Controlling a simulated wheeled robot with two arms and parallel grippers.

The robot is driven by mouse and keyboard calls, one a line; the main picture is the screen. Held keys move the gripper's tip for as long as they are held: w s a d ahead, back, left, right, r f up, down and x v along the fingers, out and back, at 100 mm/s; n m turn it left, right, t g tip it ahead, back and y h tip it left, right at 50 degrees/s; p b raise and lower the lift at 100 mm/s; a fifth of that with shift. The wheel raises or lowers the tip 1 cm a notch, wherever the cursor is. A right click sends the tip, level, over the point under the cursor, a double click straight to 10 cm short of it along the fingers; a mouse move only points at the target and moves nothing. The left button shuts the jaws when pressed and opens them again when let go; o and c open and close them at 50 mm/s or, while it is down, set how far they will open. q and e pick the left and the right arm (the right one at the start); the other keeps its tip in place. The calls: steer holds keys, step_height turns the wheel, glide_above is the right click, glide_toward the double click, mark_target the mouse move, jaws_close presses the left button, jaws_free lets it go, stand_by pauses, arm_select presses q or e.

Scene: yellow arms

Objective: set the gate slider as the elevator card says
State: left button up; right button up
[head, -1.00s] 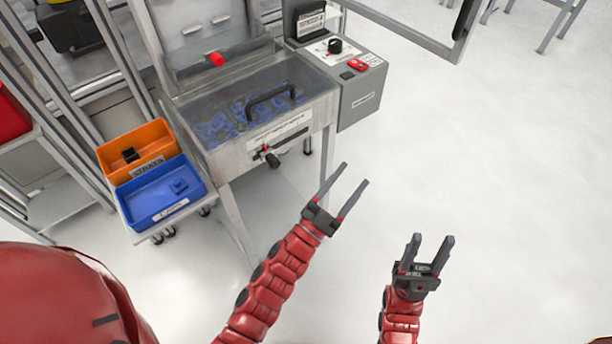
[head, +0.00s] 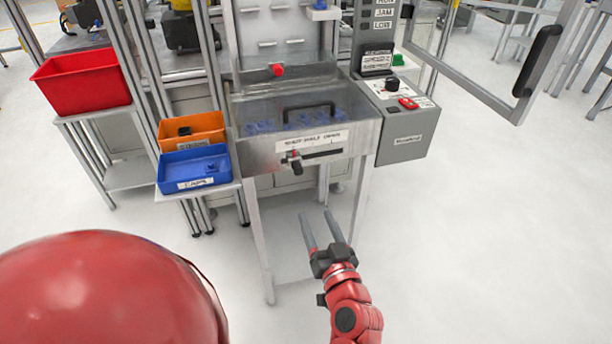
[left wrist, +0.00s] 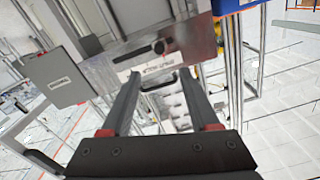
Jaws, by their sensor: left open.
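The gate slider (head: 293,160) is a dark knob with a red mark on the front of a clear-topped metal bin (head: 262,152). It sits near the left end of a dark horizontal slot, under a white label. In the left wrist view, which is turned over, the slider knob (left wrist: 160,47) shows toward the right end of its slot. My left gripper (head: 319,214) is open and empty, below and a little right of the slider, apart from it. A white card (head: 378,61) stands on the dark panel above the grey control box; its text is too small to read.
The grey control box (head: 403,135) with a red button and dark knob is right of the bin. Blue (head: 194,168) and orange (head: 193,131) trays are left, a red bin (head: 85,82) further left. An open framed door (head: 478,92) stands at right. Floor in front is clear.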

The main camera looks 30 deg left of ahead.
mark_target(299, 173)
arm_select(q)
steer(key=p+x, duration=0.2)
steer(key=x, duration=1.5)
steer(key=shift+w, duration=0.1)
jaws_close()
